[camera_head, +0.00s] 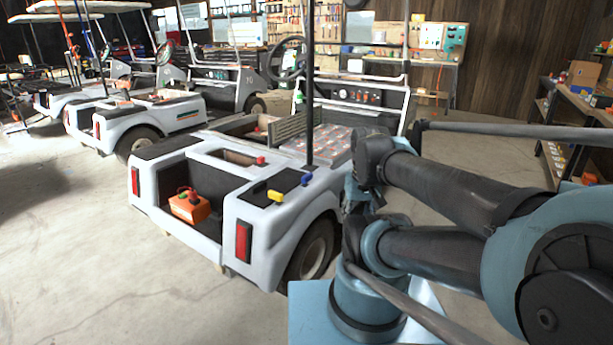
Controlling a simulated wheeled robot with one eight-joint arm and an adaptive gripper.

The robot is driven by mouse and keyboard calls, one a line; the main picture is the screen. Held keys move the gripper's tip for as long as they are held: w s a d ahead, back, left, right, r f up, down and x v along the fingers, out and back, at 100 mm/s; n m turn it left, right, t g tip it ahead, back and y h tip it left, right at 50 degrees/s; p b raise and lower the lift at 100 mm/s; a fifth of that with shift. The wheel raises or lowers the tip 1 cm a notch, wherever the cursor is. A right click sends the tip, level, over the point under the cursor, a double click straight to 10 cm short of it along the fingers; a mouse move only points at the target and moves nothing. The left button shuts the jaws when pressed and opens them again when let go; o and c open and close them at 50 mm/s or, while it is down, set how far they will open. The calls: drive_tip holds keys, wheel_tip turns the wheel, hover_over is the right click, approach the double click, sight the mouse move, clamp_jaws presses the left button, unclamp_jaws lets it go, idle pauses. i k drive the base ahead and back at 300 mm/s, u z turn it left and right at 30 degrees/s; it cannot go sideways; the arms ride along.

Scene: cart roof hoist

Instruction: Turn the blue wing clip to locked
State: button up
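The blue wing clip (306,179) sits on the rear deck of the nearest white cart (270,235), at the right side near the foot of a dark upright post (311,85). It is small here, and I cannot tell whether it is turned to locked. A yellow wing clip (275,196) lies nearer on the same deck, and a red one (260,160) stands farther left. My arm fills the right side of the view, with its links to the right of the cart. I cannot make out my gripper's fingers.
An orange box (189,206) sits in the cart's open rear bay. The cart's rear wheel (311,248) is close to my arm. More carts (140,115) stand at the left, and a shelf (568,125) stands at the right. The floor (110,270) in front is clear.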

sight(308, 178)
drive_tip(key=k, duration=1.3)
drive_tip(key=z, duration=0.4)
drive_tip(key=i, duration=1.8)
drive_tip(key=u, duration=0.4)
